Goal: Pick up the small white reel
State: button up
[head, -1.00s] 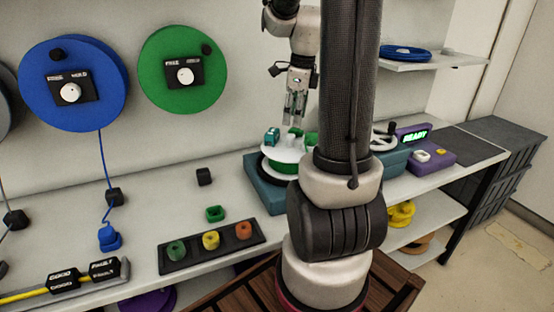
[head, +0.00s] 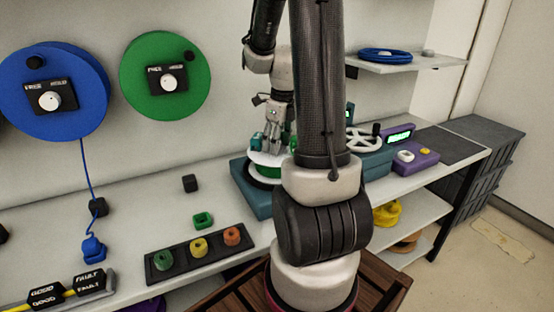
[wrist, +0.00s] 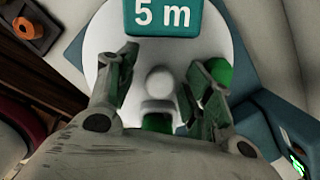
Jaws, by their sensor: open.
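A white reel (head: 258,158) with green wound in it sits on a teal base (head: 248,195) on the bench, partly hidden behind my arm. In the wrist view its round white top (wrist: 100,35) fills the middle. A teal "5 m" block (wrist: 163,17) and green pieces (wrist: 218,73) show at it, with a round white knob (wrist: 159,81) at its centre. My gripper (head: 269,146) points down just over the reel. In the wrist view my gripper (wrist: 168,88) is open, its fingers on either side of the knob; I cannot tell whether they touch anything.
A black tray (head: 202,255) with orange, yellow and green rings lies at the bench front. A white handwheel (head: 362,139) and a purple box (head: 412,158) stand to the right. Blue (head: 62,118) and green (head: 140,98) discs hang on the wall. The bench around the small green ring (head: 203,220) is mostly clear.

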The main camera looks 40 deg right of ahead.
grip_shut()
jog(key=shift+r, duration=0.1)
dwell(0.3)
